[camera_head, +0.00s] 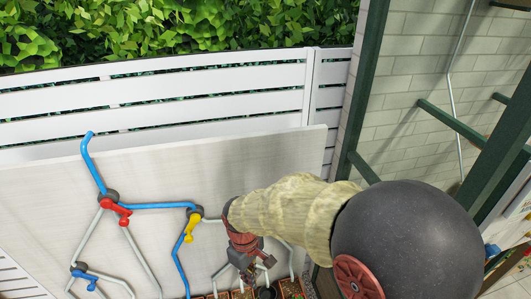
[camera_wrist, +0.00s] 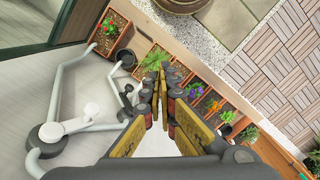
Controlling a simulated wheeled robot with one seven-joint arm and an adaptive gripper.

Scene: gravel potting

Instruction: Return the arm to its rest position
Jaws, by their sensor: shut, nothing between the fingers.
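My arm reaches in from the right in the head view, in a pale cloth sleeve. My gripper (camera_head: 252,272) points down in front of the pale board (camera_head: 150,165), close above a row of planters at the picture's bottom edge. In the wrist view my gripper (camera_wrist: 161,72) has its two fingers nearly together at the tips, and it is shut and empty. The row of terracotta planters (camera_wrist: 191,93) with green plants and coloured flowers lies beyond the fingers, partly hidden by them.
Blue and grey pipes run over the board, with a red valve handle (camera_head: 115,208) and a yellow one (camera_head: 191,226). A black round pot (camera_wrist: 126,58) stands by the planters. A brick wall (camera_head: 410,90) and green posts are at right. Paving (camera_wrist: 285,70) lies beyond the planters.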

